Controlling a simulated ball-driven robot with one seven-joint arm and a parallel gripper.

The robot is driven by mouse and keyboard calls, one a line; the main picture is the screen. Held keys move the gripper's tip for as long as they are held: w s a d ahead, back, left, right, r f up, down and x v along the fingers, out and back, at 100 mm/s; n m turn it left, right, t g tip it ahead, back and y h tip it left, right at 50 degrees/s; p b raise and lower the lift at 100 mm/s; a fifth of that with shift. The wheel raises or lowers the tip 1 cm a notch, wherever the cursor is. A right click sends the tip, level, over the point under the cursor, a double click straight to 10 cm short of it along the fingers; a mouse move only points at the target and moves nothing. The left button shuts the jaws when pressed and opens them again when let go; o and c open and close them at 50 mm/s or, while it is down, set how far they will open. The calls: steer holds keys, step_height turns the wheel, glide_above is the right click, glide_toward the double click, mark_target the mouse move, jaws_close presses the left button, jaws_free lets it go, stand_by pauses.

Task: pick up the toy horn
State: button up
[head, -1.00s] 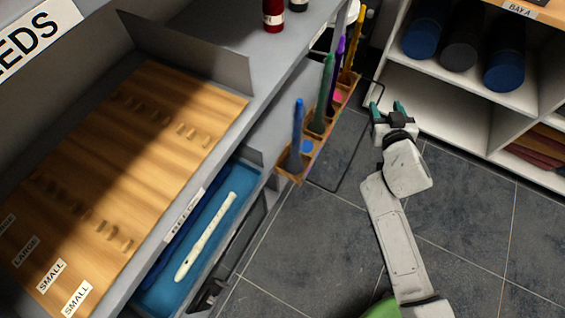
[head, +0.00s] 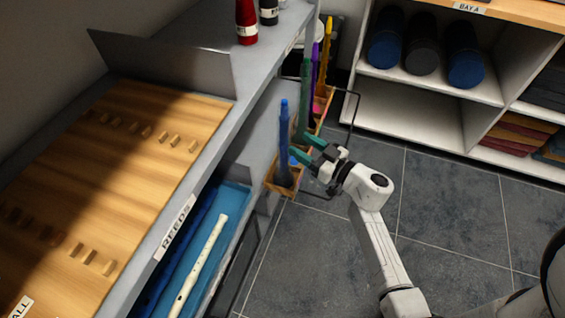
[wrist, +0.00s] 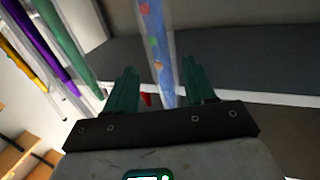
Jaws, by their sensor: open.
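Several slim toy horns stand upright in small wooden holders in a row along the cabinet side. The nearest is a blue horn (head: 284,135); behind it are a green horn (head: 304,95), a purple one (head: 314,68) and a yellow one (head: 326,50). My gripper (head: 302,148) is open, its green fingers pointing at the blue horn from the right. In the wrist view the blue horn (wrist: 155,45), with coloured spots, shows between the two fingertips (wrist: 161,84). The fingers do not appear closed on it. I cannot tell how deep it sits between them.
A grey counter with a wooden peg board (head: 160,120) lies left. Below it an open drawer (head: 232,200) holds a white recorder (head: 200,265). A thin dark wire frame (head: 350,120) stands beside the horns. White shelving (head: 400,105) is at the back. The tiled floor (head: 450,215) is clear.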

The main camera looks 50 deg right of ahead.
mark_target(288, 135)
steer(key=w, duration=0.2)
steer(key=w+b, duration=0.1)
steer(key=w, duration=0.4)
steer(key=shift+w+r, duration=0.15)
steer(key=shift+r, duration=0.2)
jaws_close()
